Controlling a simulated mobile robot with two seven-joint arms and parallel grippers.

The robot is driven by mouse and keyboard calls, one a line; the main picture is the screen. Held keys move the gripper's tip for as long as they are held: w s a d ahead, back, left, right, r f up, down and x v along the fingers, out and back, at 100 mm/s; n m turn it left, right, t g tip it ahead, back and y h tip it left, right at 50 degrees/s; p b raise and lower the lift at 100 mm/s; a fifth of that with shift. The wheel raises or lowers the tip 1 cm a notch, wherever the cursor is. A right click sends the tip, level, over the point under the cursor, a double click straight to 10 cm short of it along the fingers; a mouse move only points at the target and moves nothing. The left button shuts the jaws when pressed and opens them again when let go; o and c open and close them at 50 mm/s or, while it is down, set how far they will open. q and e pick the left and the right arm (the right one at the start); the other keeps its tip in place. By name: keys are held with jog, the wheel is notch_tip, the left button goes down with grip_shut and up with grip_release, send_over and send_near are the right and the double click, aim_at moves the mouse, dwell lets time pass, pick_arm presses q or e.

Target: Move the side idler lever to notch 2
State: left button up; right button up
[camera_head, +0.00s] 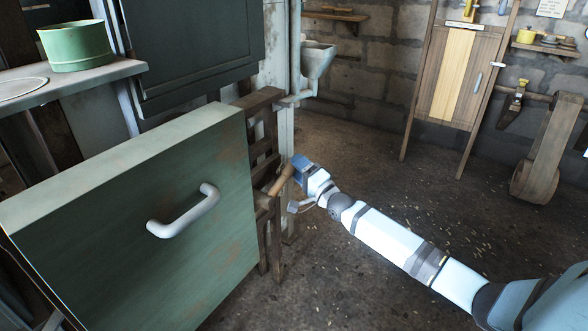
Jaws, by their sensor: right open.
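A short brown wooden handle (281,180), which looks like the end of the side idler lever, sticks out by the dark wooden slatted post (267,128) in the middle of the view. The rest of the lever is hidden behind the green panel, and I cannot make out the notches. My right gripper (291,187) reaches in from the lower right and is open. Its blue and pale fingers lie on either side of the handle's outer end. I cannot tell whether they touch it. My left gripper is out of view.
A large green panel (110,205) with a pale handle (184,212) fills the lower left, close to the lever. A green tin (76,46) stands on a counter at the upper left. A wooden door (452,75) stands against the back wall. The floor (350,150) behind my arm is clear.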

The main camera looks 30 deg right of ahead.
jog(key=shift+x, duration=1.1)
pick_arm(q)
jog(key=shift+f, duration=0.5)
